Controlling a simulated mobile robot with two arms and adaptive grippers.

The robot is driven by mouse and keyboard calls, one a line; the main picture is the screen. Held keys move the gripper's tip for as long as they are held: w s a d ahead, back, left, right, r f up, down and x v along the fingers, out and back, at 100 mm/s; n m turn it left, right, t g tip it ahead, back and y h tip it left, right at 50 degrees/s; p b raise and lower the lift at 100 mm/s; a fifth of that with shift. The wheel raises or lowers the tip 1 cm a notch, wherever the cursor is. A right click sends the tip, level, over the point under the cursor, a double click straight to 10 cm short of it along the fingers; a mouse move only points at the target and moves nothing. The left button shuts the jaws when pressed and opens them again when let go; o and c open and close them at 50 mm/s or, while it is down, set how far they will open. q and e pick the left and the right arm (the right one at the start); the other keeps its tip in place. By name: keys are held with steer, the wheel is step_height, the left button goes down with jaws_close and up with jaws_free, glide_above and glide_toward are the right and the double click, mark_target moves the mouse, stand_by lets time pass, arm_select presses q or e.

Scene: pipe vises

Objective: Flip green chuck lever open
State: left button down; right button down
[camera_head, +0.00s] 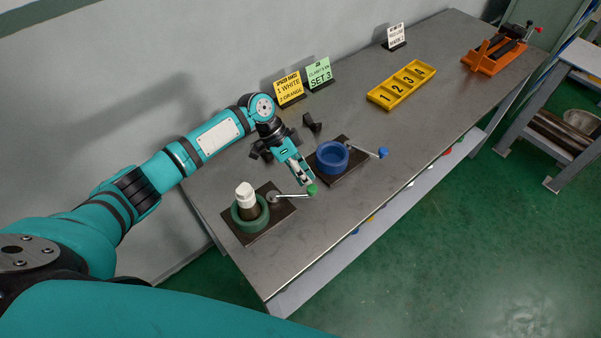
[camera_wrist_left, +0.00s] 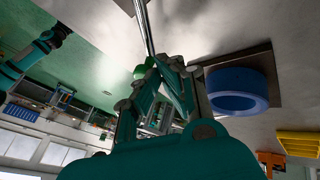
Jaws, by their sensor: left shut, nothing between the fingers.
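The green chuck (camera_head: 238,220) sits on a dark base plate near the left end of the bench, with a white cylindrical piece (camera_head: 245,195) standing in it. Its metal lever (camera_head: 292,195) sticks out to the right and ends in a green knob (camera_head: 312,190). The knob (camera_wrist_left: 142,71) and the lever rod (camera_wrist_left: 145,28) also show in the left wrist view. My left gripper (camera_head: 303,179) is shut and empty, just behind the green knob; whether it touches the knob or lever, I cannot tell. My right gripper is not in view.
A blue chuck (camera_head: 333,158) with a blue-knobbed lever (camera_head: 382,153) stands close to the right of my left gripper. Yellow (camera_head: 289,90) and green (camera_head: 319,74) sign cards stand by the wall. A yellow numbered tray (camera_head: 402,85) and an orange vise (camera_head: 494,54) are farther right.

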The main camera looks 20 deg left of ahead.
arm_select(q)
steer(key=shift+s+d+m+g, duration=0.5)
steer(key=shift+s+m+g, duration=0.1)
steer(key=shift+m, duration=0.4)
steer(key=shift+s+d+m+g+y, duration=0.25)
steer(key=shift+s+m+g, duration=0.2)
steer(key=shift+m, duration=0.25)
steer(key=shift+s+d+p, duration=0.15)
steer(key=shift+s+p, duration=0.45)
steer(key=shift+s, duration=0.3)
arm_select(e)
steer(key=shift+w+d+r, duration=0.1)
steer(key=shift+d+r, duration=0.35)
arm_select(q)
steer(key=shift+s, duration=0.1)
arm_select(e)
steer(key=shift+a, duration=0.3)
